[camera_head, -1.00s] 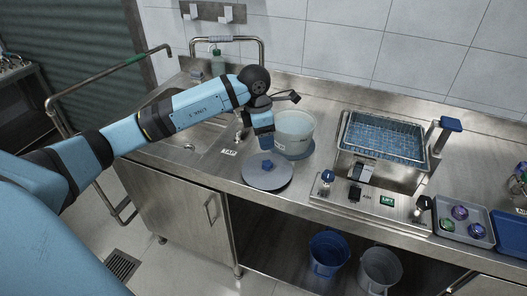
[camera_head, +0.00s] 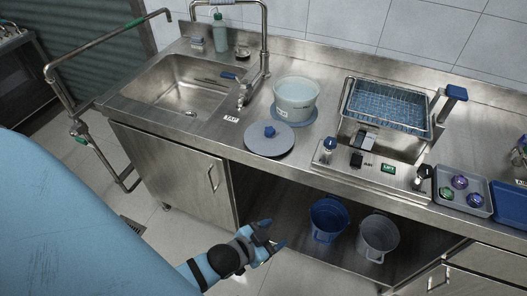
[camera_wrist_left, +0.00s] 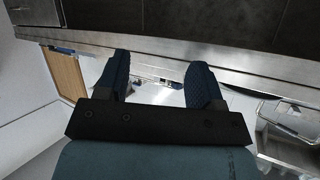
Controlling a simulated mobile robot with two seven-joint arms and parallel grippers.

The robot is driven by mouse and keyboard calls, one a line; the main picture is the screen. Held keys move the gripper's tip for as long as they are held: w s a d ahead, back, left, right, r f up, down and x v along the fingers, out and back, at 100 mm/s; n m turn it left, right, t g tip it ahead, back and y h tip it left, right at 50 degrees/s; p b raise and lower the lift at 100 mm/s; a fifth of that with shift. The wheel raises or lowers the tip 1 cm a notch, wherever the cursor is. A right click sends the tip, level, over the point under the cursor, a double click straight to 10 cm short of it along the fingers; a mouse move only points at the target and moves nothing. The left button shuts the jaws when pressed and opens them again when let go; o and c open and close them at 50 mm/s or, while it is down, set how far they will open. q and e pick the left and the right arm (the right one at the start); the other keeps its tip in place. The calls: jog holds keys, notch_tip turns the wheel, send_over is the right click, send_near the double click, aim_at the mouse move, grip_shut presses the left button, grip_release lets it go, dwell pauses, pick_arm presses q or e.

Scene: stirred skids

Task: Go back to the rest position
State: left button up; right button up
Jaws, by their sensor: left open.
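My left gripper (camera_head: 266,236) is low in front of the steel counter, near the open lower shelf, with its arm coming in from the lower left. Its jaws are open and empty. In the left wrist view the two blue fingers (camera_wrist_left: 157,85) stand apart with nothing between them.
The steel counter (camera_head: 225,146) holds a sink (camera_head: 185,95), a white tub (camera_head: 296,97), a grey lid (camera_head: 270,141) with a blue knob, a basket unit (camera_head: 388,108) and a grey tray (camera_head: 462,204). A blue bucket (camera_head: 328,221) and grey bucket (camera_head: 377,238) stand below.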

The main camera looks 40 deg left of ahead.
pick_arm(q)
jog(key=s+f+n+g, duration=0.2)
jog(key=s+f, duration=0.1)
jog(key=s, duration=0.1)
notch_tip(320, 180, up, 10)
jog(key=p, duration=1)
jog(key=shift+s+a+f+y+p, duration=0.15)
jog(key=shift+a+y+p, duration=0.05)
jog(key=shift+y+p, duration=0.1)
